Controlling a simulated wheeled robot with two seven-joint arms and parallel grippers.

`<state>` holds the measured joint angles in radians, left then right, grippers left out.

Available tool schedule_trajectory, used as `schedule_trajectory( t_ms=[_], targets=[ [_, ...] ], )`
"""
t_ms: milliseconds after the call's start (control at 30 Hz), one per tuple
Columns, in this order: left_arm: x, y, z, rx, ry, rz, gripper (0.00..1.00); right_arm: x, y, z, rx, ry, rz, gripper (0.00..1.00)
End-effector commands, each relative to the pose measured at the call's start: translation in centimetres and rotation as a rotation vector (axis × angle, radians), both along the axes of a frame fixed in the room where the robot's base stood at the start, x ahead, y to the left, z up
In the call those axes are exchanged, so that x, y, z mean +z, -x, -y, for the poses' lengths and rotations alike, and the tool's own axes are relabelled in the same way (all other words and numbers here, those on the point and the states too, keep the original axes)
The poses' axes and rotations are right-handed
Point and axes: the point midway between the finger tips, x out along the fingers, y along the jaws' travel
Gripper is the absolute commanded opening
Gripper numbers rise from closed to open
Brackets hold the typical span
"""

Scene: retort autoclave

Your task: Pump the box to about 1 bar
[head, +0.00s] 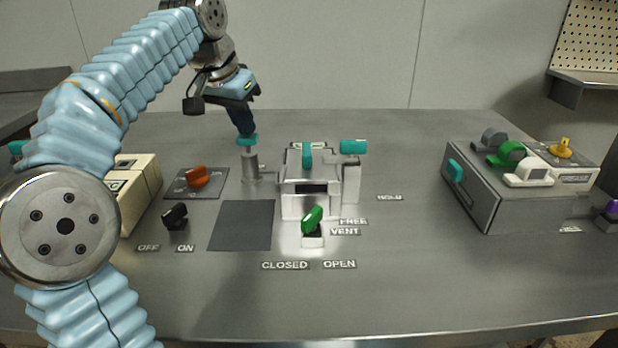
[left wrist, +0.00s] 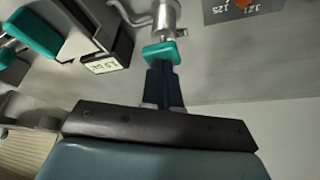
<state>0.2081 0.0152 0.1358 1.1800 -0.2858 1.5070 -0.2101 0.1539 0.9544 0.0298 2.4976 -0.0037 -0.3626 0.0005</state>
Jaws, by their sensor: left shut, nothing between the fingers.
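The metal box (head: 292,205) stands in the middle of the table, with a teal handle (head: 306,155) on top. Left of it is an upright steel pump (head: 250,168) with a teal knob (head: 248,140). My left gripper (head: 245,131) points down, shut and empty, its fingertips right at the top of the knob. In the left wrist view the fingers (left wrist: 162,75) meet the knob (left wrist: 160,53); whether they press on it I cannot tell. A small pale display (left wrist: 105,65) shows on the box; its figures are too small to read surely. My right gripper is out of view.
A green lever (head: 312,219) stands before the box by the CLOSED, OPEN and VENT labels. A black switch (head: 175,216) and orange knob (head: 196,177) are to the left. A grey case (head: 490,195) with coloured handles stands right. The front table is clear.

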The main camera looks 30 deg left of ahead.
Motion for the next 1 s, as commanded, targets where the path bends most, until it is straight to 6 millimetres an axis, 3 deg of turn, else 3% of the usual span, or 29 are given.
schedule_trajectory(
  t_ms=[133, 400, 700, 1000],
  targets=[
    [0.4, 0.0, 0.0, 0.0, 0.0, -0.001, 0.0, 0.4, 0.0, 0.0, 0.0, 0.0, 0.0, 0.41],
    [3.7, 0.0, 0.0, 0.0, 0.0, -0.001, 0.0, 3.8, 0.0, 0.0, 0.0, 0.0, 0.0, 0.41],
    [5.8, -0.1, 0.0, 0.0, 0.0, -0.001, 0.0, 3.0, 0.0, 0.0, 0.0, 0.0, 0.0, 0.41],
    [6.0, 0.0, 0.0, 0.0, 0.0, 0.0, 0.0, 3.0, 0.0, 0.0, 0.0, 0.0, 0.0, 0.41]
  ],
)
